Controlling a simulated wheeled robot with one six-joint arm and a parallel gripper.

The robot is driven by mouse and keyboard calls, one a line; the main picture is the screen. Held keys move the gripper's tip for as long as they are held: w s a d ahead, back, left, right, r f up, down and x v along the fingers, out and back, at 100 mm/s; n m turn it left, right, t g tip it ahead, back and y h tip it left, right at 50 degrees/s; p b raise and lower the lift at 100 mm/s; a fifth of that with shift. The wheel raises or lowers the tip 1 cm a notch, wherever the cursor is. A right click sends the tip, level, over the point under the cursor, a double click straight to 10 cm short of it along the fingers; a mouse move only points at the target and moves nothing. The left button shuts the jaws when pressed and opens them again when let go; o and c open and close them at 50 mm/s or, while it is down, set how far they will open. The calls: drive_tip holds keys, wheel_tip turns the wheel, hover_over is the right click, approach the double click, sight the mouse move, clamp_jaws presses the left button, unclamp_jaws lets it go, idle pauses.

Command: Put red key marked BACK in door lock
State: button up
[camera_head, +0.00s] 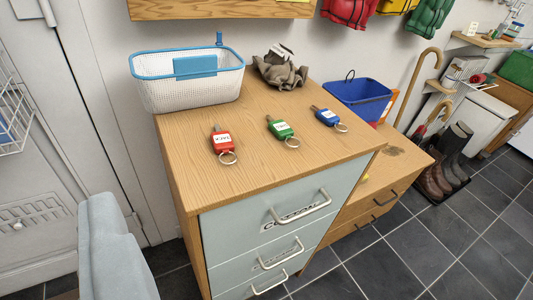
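The red key (222,141) lies flat on the wooden top of the drawer cabinet (185,165), left of two other keys. Its white tag has dark letters that look like BACK, and its metal ring points toward the front edge. A pale panelled door (88,100) stands at the left of the view. I cannot make out a lock on it. A grey-blue rounded part (112,250) at the lower left seems to be my gripper, seen only in part. It is well apart from the red key, and its fingertips cannot be made out.
A green key (281,130) and a blue key (328,117) lie to the right. A white basket with blue trim (188,80) and grey gloves (280,70) stand behind. A blue bucket (358,98) and boots (447,165) are farther right. The cabinet top's front is clear.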

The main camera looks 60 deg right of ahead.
drive_tip(key=w+d+f+m+g+h, duration=0.1)
drive_tip(key=d+f+m+g+h, duration=0.1)
drive_tip(key=d+f, duration=0.45)
drive_tip(key=w+d+f+m+g+h, duration=0.15)
drive_tip(key=d+f, duration=0.25)
drive_tip(key=d, duration=0.5)
approach(223, 140)
drive_tip(key=shift+r+g+y+x, duration=0.15)
drive_tip(key=shift+x, duration=0.6)
drive_tip(key=shift+r+g+y+x, duration=0.1)
drive_tip(key=shift+r+x, duration=0.05)
drive_tip(key=shift+x, duration=3.4)
drive_tip(key=shift+s, duration=0.1)
drive_tip(key=shift+c, duration=0.5)
drive_tip(key=c, duration=1)
